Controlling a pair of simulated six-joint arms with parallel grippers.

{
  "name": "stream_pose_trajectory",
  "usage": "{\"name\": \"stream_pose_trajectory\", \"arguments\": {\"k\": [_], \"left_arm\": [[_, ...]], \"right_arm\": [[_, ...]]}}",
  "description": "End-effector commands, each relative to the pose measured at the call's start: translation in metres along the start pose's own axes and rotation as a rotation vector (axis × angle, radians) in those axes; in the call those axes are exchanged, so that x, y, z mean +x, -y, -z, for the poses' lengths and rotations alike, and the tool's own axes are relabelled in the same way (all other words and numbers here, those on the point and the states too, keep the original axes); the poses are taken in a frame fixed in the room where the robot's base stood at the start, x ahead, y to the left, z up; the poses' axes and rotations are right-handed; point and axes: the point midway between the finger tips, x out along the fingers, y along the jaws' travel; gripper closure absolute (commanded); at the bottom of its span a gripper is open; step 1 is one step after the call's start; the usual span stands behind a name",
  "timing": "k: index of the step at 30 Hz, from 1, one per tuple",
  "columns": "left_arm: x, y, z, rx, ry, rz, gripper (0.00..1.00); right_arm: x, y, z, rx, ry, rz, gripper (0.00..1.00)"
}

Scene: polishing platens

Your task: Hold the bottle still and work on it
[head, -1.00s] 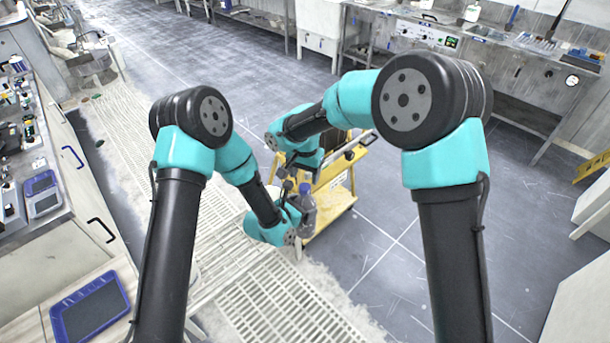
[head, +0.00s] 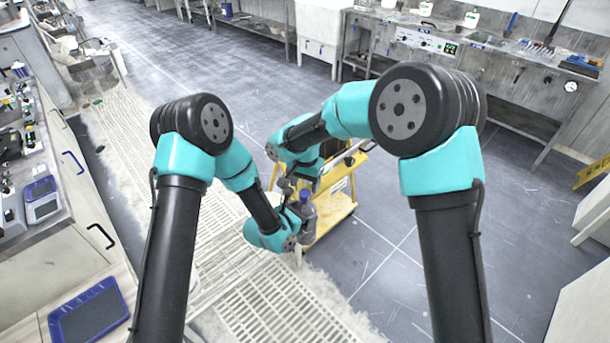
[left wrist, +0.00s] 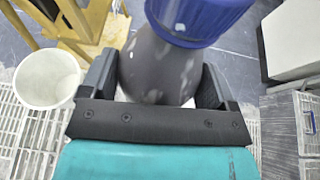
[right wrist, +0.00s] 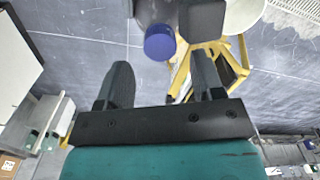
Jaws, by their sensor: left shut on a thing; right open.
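A grey bottle with a blue cap stands in the jaws of my left gripper, which is shut on its body. In the left wrist view the grey body (left wrist: 158,68) is between the two fingers and the blue cap (left wrist: 200,18) is above them. The bottle (head: 308,213) is small in the head view, beside my left gripper (head: 296,238). My right gripper (right wrist: 160,78) is open and empty. In the right wrist view the blue cap (right wrist: 159,43) lies just beyond its fingertips, apart from them.
A white round container (left wrist: 47,80) is beside the left gripper, over a pale grating (head: 275,305). A yellow cart (head: 335,205) stands close behind the bottle. A bench with a blue tray (head: 90,312) is at the left.

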Motion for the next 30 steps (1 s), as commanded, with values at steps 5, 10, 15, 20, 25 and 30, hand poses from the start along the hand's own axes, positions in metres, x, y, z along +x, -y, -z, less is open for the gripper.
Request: {"name": "stream_pose_trajectory", "arguments": {"k": [5,10,15,20,25,30], "left_arm": [[0.0,0.0,0.0,0.0,0.0,0.0,0.85],[0.0,0.0,0.0,0.0,0.0,0.0,0.85],[0.0,0.0,0.0,0.0,0.0,0.0,0.85],[0.0,0.0,0.0,0.0,0.0,0.0,0.85],[0.0,0.0,0.0,0.0,0.0,0.0,0.85],[0.0,0.0,0.0,0.0,0.0,0.0,0.85]], "right_arm": [[0.025,0.0,-0.001,-0.001,0.001,-0.002,0.39],[0.036,0.0,0.0,0.0,0.001,0.001,0.39],[0.038,0.0,0.0,0.0,0.0,0.001,0.39],[0.038,0.0,0.0,0.0,0.0,0.001,0.41],[0.038,0.0,0.0,0.0,0.0,0.001,0.57],[0.038,0.0,0.0,0.0,0.0,0.001,0.73]]}}
